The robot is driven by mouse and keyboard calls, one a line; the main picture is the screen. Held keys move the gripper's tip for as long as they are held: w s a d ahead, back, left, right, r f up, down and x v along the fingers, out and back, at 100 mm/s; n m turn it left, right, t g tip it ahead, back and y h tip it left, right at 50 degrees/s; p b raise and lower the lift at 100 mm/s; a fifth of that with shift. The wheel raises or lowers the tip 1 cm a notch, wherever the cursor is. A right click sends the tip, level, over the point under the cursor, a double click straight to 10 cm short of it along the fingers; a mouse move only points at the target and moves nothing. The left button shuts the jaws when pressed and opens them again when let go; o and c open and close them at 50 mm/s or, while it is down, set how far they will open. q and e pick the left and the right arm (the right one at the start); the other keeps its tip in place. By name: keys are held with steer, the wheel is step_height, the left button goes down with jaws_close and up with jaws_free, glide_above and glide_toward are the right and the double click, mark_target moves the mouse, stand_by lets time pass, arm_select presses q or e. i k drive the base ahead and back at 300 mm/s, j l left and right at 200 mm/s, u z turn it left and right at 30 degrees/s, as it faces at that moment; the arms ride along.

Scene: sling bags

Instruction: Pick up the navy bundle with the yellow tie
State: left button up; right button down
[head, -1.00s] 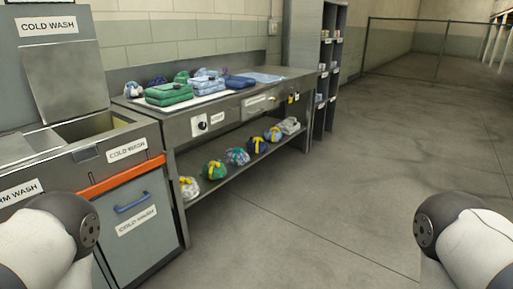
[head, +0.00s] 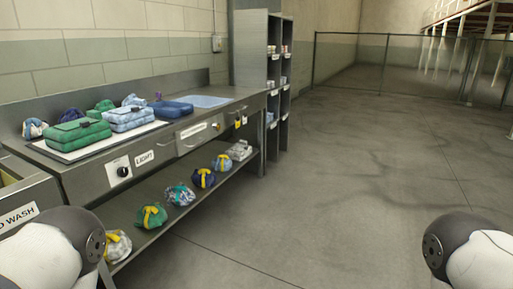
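The navy bundle with the yellow tie (head: 203,178) sits on the lower shelf (head: 150,228) of the steel bench, in a row of tied bundles. A patterned teal bundle (head: 180,195) is to its left and a light blue bundle with a yellow tie (head: 222,163) to its right. My two arms show only as rounded links at the lower left and lower right corners. Neither gripper is in view, and nothing is seen touching the navy bundle.
A green bundle (head: 151,216) and a whitish one (head: 117,246) sit nearer on the shelf. A shelf unit (head: 262,70) stands beyond. The floor (head: 350,190) on the right is clear.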

mark_target(205, 178)
steer(key=i+l, duration=0.1)
steer(key=i, duration=0.7)
steer(key=i+l, duration=0.15)
steer(key=i, duration=0.7)
steer(key=i+l, duration=0.1)
steer(key=i, duration=0.7)
steer(key=i+l+u, duration=0.1)
steer(key=i+u, duration=0.3)
steer(key=i+l+u, duration=0.15)
steer(key=i+u, duration=0.15)
steer(key=u, duration=0.15)
steer(key=i+l+u, duration=0.25)
steer(key=u, duration=0.15)
steer(key=i+l+u, duration=0.25)
steer(key=l+u, duration=0.15)
steer(key=i+l+u, duration=0.1)
steer(key=l, duration=0.2)
steer(key=i+l+u, duration=0.15)
steer(key=l, duration=0.2)
steer(key=i+l+u, duration=0.1)
steer(key=l, duration=0.25)
steer(key=i+l+u, duration=0.1)
steer(key=l, duration=0.25)
steer(key=i+l+u, duration=0.1)
steer(key=l, duration=0.25)
steer(key=i, duration=0.05)
